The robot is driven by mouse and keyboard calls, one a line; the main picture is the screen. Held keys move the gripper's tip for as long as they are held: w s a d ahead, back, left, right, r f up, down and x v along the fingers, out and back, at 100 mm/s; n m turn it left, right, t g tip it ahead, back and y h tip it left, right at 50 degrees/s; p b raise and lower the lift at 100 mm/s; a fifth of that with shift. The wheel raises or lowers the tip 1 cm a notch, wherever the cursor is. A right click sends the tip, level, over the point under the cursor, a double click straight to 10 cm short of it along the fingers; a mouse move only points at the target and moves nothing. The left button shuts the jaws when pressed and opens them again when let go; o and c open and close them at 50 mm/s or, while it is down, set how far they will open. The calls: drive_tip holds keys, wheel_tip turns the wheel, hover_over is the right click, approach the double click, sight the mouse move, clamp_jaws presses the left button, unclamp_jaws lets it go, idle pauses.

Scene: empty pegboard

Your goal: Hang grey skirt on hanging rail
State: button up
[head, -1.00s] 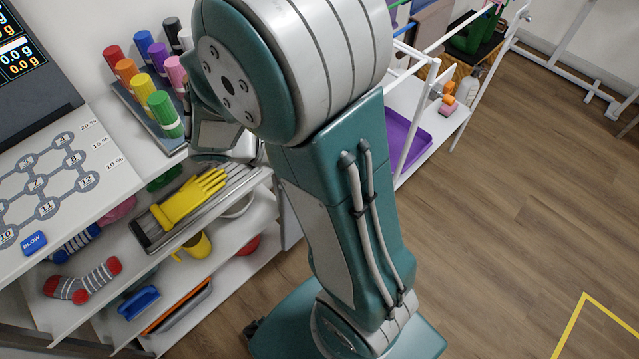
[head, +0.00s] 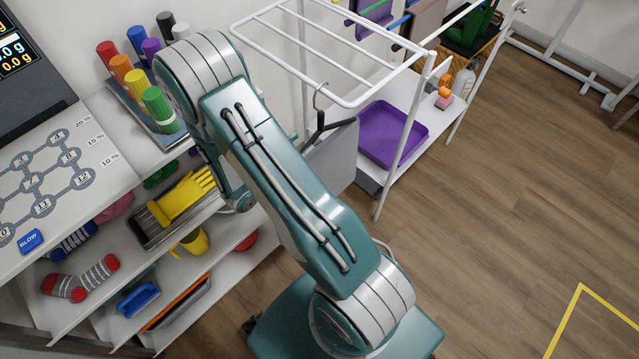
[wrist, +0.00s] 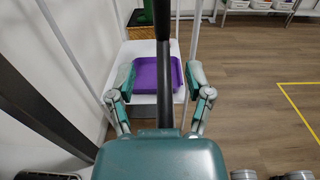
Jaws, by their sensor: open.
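The grey skirt (head: 333,160) hangs from a black hanger (head: 331,126) in the head view, beside my arm, which hides part of it. The hanger's metal hook (head: 317,97) is at the near bar of the white hanging rail (head: 290,66). The hook appears to cross that bar; how fully it sits over it is hard to tell. My gripper (wrist: 160,78) is open in the wrist view, its fingers spread either side of a black upright bar (wrist: 162,50), apparently part of the hanger. My arm hides the gripper in the head view.
A purple tray (head: 392,135) lies on the white lower shelf. To the left is a shelf unit with markers (head: 158,106), yellow gloves (head: 184,195) and striped socks (head: 82,281). White uprights (head: 405,145) stand close right of the skirt. Wooden floor (head: 520,190) at right is clear.

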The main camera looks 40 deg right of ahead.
sight(320, 130)
drive_tip(key=shift+w+d, duration=0.2)
drive_tip(key=shift+d, duration=3.25)
